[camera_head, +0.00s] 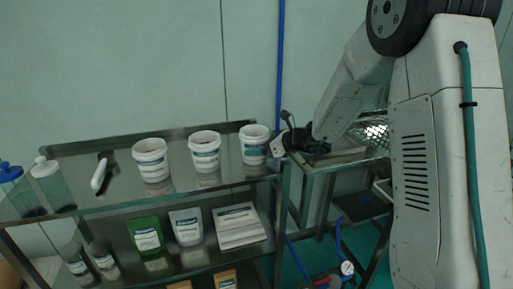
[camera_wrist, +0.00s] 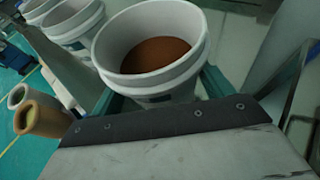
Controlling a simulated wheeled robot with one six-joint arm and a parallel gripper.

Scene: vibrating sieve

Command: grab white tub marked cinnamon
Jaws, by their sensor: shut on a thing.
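A white tub (camera_head: 255,146) with a dark label stands at the right end of the shelf's top level; its label is too small to read. In the wrist view the tub (camera_wrist: 190,60) is open and holds reddish-brown powder. My gripper (camera_head: 277,145) reaches it from the right and is shut on it, with a teal finger on each side in the wrist view. The tub looks upright and at shelf height; I cannot tell whether its base touches the shelf. Two similar white tubs, a middle one (camera_head: 205,150) and a left one (camera_head: 151,159), stand to its left.
The metal shelf (camera_head: 105,204) also holds a white-handled tool (camera_head: 101,172) and bottles (camera_head: 52,183) at left. A metal frame with a mesh basket (camera_head: 373,130) stands to the right.

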